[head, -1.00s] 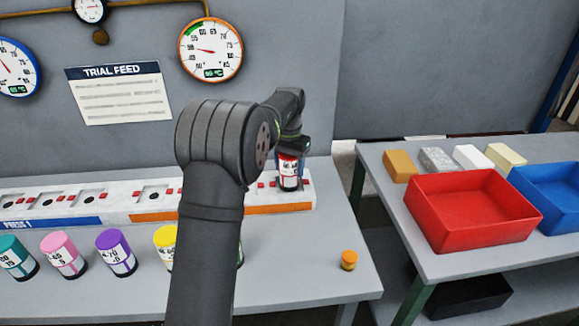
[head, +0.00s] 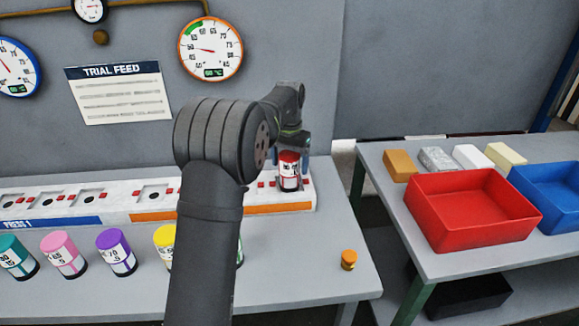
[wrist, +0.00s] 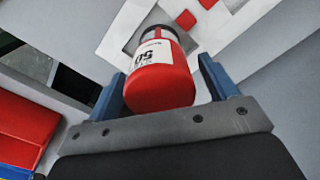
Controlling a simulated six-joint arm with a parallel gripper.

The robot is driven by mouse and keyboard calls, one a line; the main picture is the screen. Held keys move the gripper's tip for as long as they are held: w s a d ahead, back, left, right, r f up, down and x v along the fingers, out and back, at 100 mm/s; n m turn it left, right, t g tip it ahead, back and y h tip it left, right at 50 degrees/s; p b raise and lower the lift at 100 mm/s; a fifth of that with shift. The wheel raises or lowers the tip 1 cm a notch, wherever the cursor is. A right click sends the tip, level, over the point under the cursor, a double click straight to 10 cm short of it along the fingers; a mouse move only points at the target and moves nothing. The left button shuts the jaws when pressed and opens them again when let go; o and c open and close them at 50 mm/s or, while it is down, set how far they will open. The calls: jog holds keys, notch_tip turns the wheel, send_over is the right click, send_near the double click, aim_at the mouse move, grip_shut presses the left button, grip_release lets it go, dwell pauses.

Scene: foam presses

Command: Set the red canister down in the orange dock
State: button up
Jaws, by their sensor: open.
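The red canister (head: 288,171) stands upright at the right end of the orange-striped dock (head: 240,211), with its base at the dock's top. In the wrist view the red canister (wrist: 160,78) lies between my gripper's two blue fingers, with a gap beside the right finger. My gripper (head: 290,158) is open around its upper part. The wrist view also shows my gripper's fingers (wrist: 164,88) apart. Whether the base is fully seated in a socket cannot be told; the base is partly hidden.
Teal, pink, purple and yellow canisters (head: 116,253) stand along the front of the bench. A small orange cap-like piece (head: 348,260) lies at the bench's right. A red bin (head: 470,235), a blue bin (head: 553,198) and several blocks (head: 470,158) sit on the right table.

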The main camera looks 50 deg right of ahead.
notch_tip(320, 180, up, 10)
jog(key=shift+r, duration=0.2)
dwell(0.3)
notch_tip(320, 180, down, 13)
jog(key=shift+r, duration=2.15)
jog(key=shift+f, duration=0.1)
notch_tip(320, 180, up, 9)
jog(key=shift+f, duration=0.65)
